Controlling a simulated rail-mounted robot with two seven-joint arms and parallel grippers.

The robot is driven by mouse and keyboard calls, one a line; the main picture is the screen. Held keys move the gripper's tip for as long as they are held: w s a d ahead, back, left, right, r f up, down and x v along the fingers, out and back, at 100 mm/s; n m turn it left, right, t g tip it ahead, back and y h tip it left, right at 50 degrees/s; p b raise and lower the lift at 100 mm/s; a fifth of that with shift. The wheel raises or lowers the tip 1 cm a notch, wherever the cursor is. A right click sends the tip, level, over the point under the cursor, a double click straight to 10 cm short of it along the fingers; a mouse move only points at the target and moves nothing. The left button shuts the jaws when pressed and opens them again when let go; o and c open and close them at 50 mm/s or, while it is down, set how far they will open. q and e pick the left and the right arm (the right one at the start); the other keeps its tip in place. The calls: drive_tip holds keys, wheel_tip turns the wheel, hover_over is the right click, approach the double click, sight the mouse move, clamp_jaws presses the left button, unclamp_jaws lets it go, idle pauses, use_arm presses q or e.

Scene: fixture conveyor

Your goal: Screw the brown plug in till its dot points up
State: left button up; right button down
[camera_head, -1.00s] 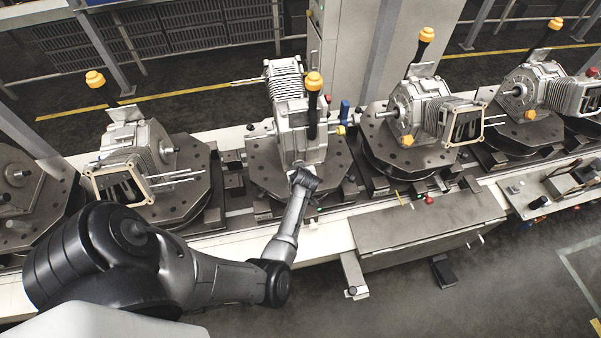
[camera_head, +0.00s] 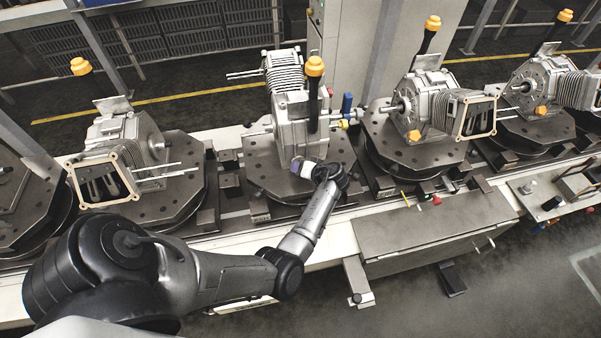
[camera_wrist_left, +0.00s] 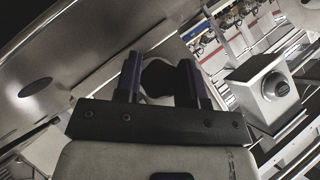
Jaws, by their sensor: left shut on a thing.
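My left gripper (camera_head: 306,168) is at the lower front of the middle grey engine housing (camera_head: 291,127), above the front of its dark fixture plate (camera_head: 262,178). In the left wrist view my left gripper (camera_wrist_left: 160,78) shows two fingers with dark blue-purple pads, shut on a dark rounded thing (camera_wrist_left: 158,78). This is probably the brown plug, but its colour reads almost black. No dot shows on it. I cannot tell whether it touches the housing or sits in a hole. My right gripper is not in view.
Similar housings stand on octagonal plates to the left (camera_head: 125,150) and right (camera_head: 428,100). A black lever with an orange knob (camera_head: 315,66) rises by the middle housing. A grey cabinet (camera_head: 425,228) stands at the front right of the line.

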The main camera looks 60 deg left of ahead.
use_arm(q)
drive_tip(key=shift+f+m+g+y+b, duration=0.1)
drive_tip(key=shift+m+g+y+b, duration=0.3)
drive_tip(key=shift+g+b, duration=0.15)
idle(0.4)
drive_tip(key=o, duration=0.9)
drive_tip(key=shift+w+d+r, duration=0.1)
drive_tip(key=shift+d+r, duration=0.1)
drive_tip(key=shift+d, duration=0.05)
drive_tip(key=b+v, duration=0.1)
drive_tip(key=v, duration=1.2)
drive_tip(key=shift+w+d+f, duration=0.1)
drive_tip(key=shift+w, duration=0.05)
